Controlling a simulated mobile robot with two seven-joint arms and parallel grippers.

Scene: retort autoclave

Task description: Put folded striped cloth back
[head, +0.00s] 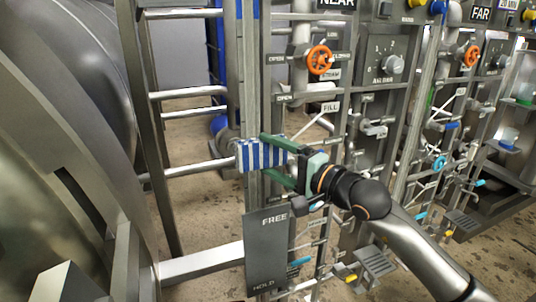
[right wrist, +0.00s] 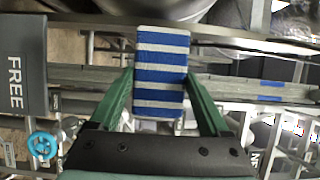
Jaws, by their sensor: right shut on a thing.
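The folded striped cloth (head: 262,154), blue and white, is in my right gripper (head: 272,160) in the head view. The green fingers of the right gripper are shut on it from two sides. The cloth is held in front of a grey upright post, near the ladder-like frame. In the right wrist view the cloth (right wrist: 161,72) sits between the green fingertips (right wrist: 160,85), with its striped face towards the camera. Whether it touches the rail behind it I cannot tell. My left gripper is not in view.
A grey FREE/HOLD plate (head: 267,250) stands just below the gripper. Orange handwheels (head: 319,60), a FILL label (head: 330,107) and a dial panel (head: 385,70) are to the right. A ladder-like metal frame (head: 188,94) and a large steel vessel (head: 85,60) are to the left.

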